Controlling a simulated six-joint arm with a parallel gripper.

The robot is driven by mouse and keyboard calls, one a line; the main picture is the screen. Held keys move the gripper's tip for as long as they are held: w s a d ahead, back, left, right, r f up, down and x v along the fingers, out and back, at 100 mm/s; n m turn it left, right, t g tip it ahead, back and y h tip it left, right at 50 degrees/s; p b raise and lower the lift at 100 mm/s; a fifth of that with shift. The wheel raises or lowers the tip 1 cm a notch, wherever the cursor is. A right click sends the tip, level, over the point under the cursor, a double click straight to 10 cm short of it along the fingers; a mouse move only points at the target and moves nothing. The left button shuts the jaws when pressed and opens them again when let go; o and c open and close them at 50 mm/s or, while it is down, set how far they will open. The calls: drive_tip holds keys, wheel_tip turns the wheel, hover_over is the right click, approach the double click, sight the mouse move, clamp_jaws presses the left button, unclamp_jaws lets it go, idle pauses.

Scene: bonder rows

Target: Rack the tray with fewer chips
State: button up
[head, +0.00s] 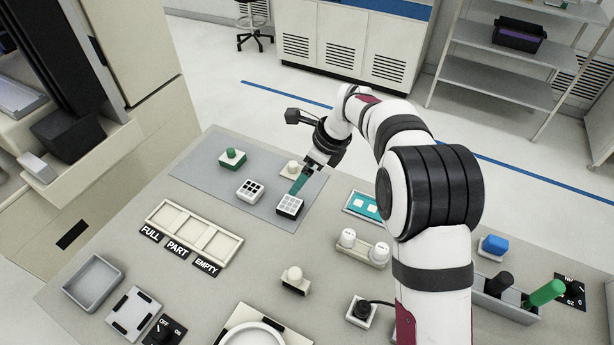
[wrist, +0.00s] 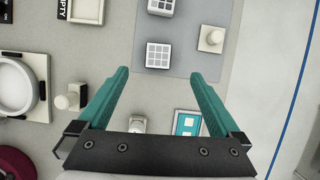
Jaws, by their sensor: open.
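Two small square white trays with gridded pockets lie on the grey mat. The nearer tray (head: 289,206) shows pale grey cells; it also shows in the wrist view (wrist: 158,55). The other tray (head: 250,189) has darker cells and is partly cut off at the top of the wrist view (wrist: 162,6). Chip counts are too small to tell. My gripper (head: 297,186) is open and empty, its teal fingers just above and behind the nearer tray; in the wrist view its fingertips (wrist: 158,74) are spread wider than that tray. A cream rack (head: 178,217) has compartments labelled FULL, PART and EMPTY.
A green-knobbed block (head: 232,157) and a cream-knobbed block (wrist: 211,39) stand on the mat (head: 205,165). A teal board (head: 361,204) and a holder with two white jars (head: 362,249) lie right. A grey bin (head: 93,283) and ON/OFF switch (head: 163,332) are front left.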

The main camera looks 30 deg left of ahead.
sight(284, 202)
drive_tip(key=x, duration=1.4)
drive_tip(key=shift+s+f, duration=0.1)
drive_tip(key=c, duration=1.4)
drive_tip(key=shift+r, duration=2)
drive_tip(key=w+d+r, duration=0.1)
drive_tip(key=d+r, duration=0.1)
drive_tip(key=d, duration=0.1)
drive_tip(key=d+r, duration=0.2)
drive_tip(key=d, duration=0.2)
drive_tip(key=w+d+r, duration=0.1)
drive_tip(key=d+r, duration=0.2)
drive_tip(key=d, duration=0.1)
drive_tip(key=shift+w+d, duration=0.2)
drive_tip(key=shift+w, duration=0.1)
